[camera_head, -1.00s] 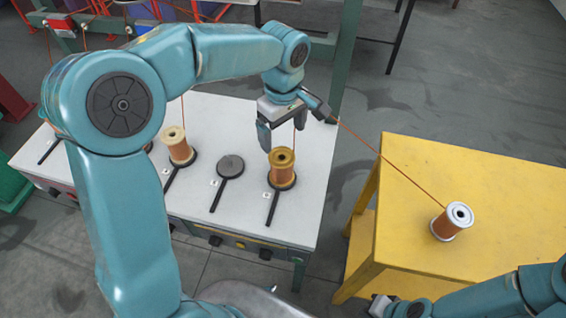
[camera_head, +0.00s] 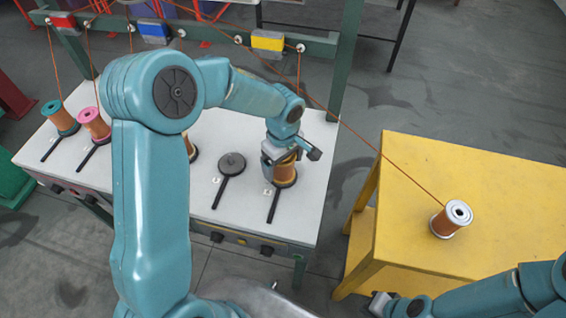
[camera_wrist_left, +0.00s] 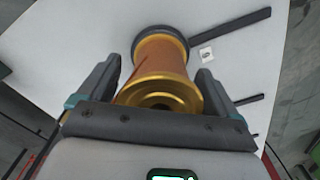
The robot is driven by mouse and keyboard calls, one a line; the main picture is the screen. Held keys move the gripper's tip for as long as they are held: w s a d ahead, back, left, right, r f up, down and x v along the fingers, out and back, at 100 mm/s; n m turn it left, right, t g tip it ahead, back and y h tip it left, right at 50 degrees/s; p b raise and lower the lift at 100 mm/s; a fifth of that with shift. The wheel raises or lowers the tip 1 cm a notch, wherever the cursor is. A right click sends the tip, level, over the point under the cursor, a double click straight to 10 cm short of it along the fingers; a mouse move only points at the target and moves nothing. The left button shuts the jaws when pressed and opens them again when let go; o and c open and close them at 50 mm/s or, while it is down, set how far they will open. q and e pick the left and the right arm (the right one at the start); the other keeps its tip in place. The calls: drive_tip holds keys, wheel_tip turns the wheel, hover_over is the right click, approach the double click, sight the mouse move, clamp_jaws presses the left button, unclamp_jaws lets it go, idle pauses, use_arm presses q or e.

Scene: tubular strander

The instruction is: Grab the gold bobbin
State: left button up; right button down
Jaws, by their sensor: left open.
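The gold bobbin (camera_head: 285,171), wound with copper-coloured wire, stands on a round dark holder at the right end of the white table. It also shows in the left wrist view (camera_wrist_left: 160,72), with its gold top flange towards the camera. My left gripper (camera_head: 273,158) is at the bobbin, partly covering it in the head view. In the left wrist view its open fingers (camera_wrist_left: 158,85) lie one on each side of the bobbin, with gaps visible. My right arm shows at the lower right of the head view; its gripper (camera_head: 380,304) is small and partly cut off from clear view.
An empty dark holder (camera_head: 231,163) sits left of the gold bobbin. Pink (camera_head: 94,124) and teal (camera_head: 60,117) bobbins stand at the left of the white table (camera_head: 215,125). A silver-topped bobbin (camera_head: 451,219) stands on the yellow table (camera_head: 430,165), its wire stretching up left behind my arm.

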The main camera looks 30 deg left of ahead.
use_arm(q)
drive_tip(key=c, duration=1.6)
drive_tip(key=shift+o, duration=0.2)
drive_tip(key=shift+r, duration=0.1)
